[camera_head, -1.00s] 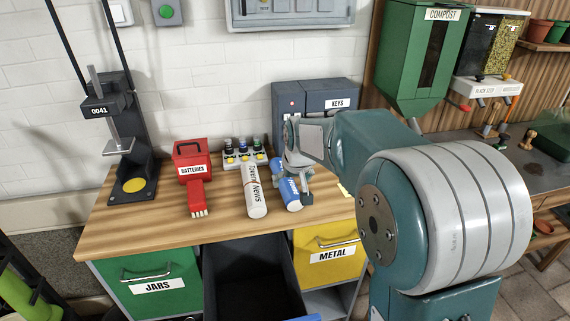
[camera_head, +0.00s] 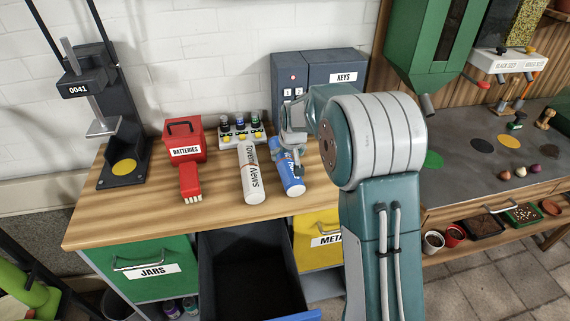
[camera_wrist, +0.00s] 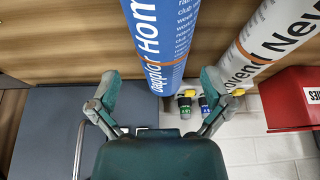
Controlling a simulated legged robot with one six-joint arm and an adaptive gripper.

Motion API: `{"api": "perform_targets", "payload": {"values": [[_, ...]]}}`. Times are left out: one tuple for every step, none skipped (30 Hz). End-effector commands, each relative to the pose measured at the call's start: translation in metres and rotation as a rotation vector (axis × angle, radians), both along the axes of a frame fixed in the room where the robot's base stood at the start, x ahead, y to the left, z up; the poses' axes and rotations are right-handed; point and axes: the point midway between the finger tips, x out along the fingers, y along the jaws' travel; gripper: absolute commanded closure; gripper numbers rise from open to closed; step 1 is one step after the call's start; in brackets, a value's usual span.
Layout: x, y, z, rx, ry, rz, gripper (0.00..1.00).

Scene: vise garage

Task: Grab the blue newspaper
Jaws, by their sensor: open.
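The blue newspaper (camera_head: 291,176) is a rolled tube lying on the wooden workbench, with white print and an orange band. In the wrist view the blue newspaper (camera_wrist: 163,35) lies beyond the fingertips, a little right of the middle between them. My gripper (camera_head: 293,150) is above its far end in the head view, partly hiding it. Whether a finger touches the paper cannot be told.
A white rolled newspaper (camera_head: 251,175) lies just left of the blue one. A red batteries box (camera_head: 184,140), a rack of small bottles (camera_head: 241,131) and a grey keys cabinet (camera_head: 317,75) stand behind. An open dark drawer (camera_head: 245,272) juts out in front.

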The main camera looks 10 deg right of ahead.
Motion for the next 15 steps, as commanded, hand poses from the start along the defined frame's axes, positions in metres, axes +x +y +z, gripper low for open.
{"api": "perform_targets", "payload": {"values": [[0.001, 0.001, -0.008, 0.0, 0.005, 0.0, 0.0], [0.002, 0.002, -0.013, 0.0, 0.006, 0.0, 0.0], [0.004, 0.003, -0.02, 0.0, 0.006, 0.0, 0.0], [0.006, 0.004, -0.025, 0.0, 0.006, 0.0, 0.0], [0.007, 0.005, -0.029, 0.0, 0.006, 0.0, 0.0], [0.009, 0.004, -0.034, -0.001, 0.005, 0.0, 0.0], [0.011, 0.004, -0.037, -0.001, 0.004, 0.0, 0.0], [0.012, 0.004, -0.04, -0.001, 0.003, 0.0, 0.0], [0.014, 0.004, -0.042, -0.001, 0.001, 0.0, 0.0], [0.014, 0.005, -0.043, -0.001, 0.001, 0.0, 0.0], [0.015, 0.005, -0.044, -0.001, 0.001, 0.0, 0.0], [0.015, 0.005, -0.045, -0.001, 0.001, 0.0, 0.0], [0.015, 0.005, -0.045, -0.001, 0.001, 0.0, 0.0], [0.015, 0.005, -0.045, -0.001, 0.001, 0.0, 0.0], [0.015, 0.005, -0.045, -0.001, 0.001, 0.0, 0.0]]}}
